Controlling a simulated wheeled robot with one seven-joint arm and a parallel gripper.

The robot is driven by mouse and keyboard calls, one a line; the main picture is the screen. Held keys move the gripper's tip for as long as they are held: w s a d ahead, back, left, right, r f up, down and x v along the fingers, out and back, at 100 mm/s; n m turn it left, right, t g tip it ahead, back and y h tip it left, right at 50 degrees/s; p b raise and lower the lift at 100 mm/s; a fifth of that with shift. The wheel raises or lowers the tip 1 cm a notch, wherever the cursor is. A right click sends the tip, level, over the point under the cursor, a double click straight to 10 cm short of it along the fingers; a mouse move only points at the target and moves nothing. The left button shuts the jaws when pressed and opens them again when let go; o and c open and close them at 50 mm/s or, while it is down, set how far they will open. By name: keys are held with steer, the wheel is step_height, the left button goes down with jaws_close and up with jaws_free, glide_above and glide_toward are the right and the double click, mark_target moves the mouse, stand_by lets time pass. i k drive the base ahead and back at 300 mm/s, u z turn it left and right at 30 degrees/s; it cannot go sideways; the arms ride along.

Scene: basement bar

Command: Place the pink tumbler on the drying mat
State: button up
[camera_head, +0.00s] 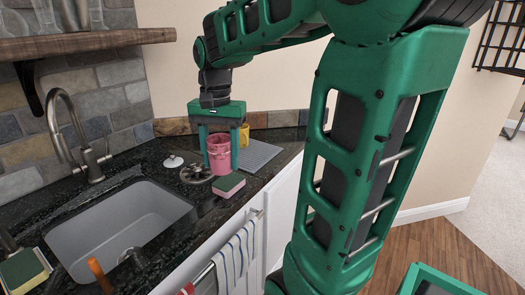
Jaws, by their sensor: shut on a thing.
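The pink tumbler (219,166) is upright between the fingers of my gripper (219,152), which is shut on it. They are at the back of the dark counter, just left of the drying mat. I cannot tell whether the tumbler's base touches the counter. The drying mat (261,155) is a flat grey ribbed sheet on the counter's right part. Part of the mat is hidden behind my gripper and the tumbler.
A yellow cup (244,135) stands behind my gripper. A pink and green sponge (229,184) lies in front of the tumbler, and a dark round metal piece (196,174) lies left of it. A sink (122,225) and a tall faucet (80,140) are at left.

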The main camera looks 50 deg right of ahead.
mark_target(248, 160)
steer(key=z, duration=1.4)
steer(key=i, duration=0.55)
steer(key=u, duration=1.4)
